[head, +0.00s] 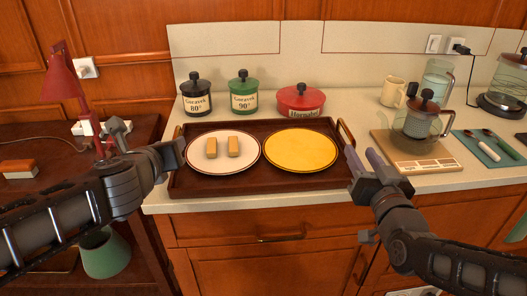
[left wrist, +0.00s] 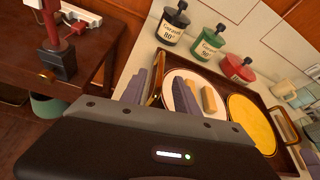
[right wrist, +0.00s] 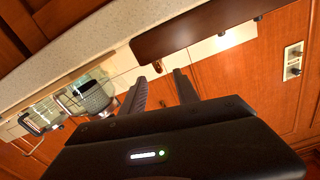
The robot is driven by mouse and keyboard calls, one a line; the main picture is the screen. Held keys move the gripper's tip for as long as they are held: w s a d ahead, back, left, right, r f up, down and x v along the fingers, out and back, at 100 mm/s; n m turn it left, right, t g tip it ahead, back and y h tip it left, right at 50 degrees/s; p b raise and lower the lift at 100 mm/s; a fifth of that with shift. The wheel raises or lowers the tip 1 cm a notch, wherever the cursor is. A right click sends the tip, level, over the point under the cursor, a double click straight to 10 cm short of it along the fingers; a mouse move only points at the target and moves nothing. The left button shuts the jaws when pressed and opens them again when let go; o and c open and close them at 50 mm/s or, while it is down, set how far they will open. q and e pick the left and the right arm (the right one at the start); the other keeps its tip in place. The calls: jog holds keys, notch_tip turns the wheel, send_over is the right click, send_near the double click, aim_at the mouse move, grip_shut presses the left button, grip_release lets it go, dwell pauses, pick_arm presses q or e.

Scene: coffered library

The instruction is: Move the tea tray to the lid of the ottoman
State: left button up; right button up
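The tea tray (head: 285,183) is dark wood with a raised handle at each short end and stands on the pale counter. It carries a white plate (head: 200,162) with two tan bars and a yellow plate (head: 300,150). My left gripper (head: 150,145) is open at the tray's left end; in the left wrist view the left handle (left wrist: 155,92) shows between its fingers. My right gripper (head: 368,168) is open near the right handle (head: 346,132); in the right wrist view the tray's edge (right wrist: 190,30) is ahead of its fingers. I cannot identify the ottoman in any view.
Black (head: 196,103), green (head: 243,98) and red (head: 300,101) canisters stand behind the tray. To its right are a board (head: 398,152), a glass press (head: 416,122), a mug (head: 392,92) and a teal mat with spoons. A red lamp (head: 64,82) stands on the side table at left.

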aim_at(353, 142)
pick_arm(q)
jog(key=shift+w, duration=0.1)
pick_arm(e)
jog(key=shift+w, duration=0.1)
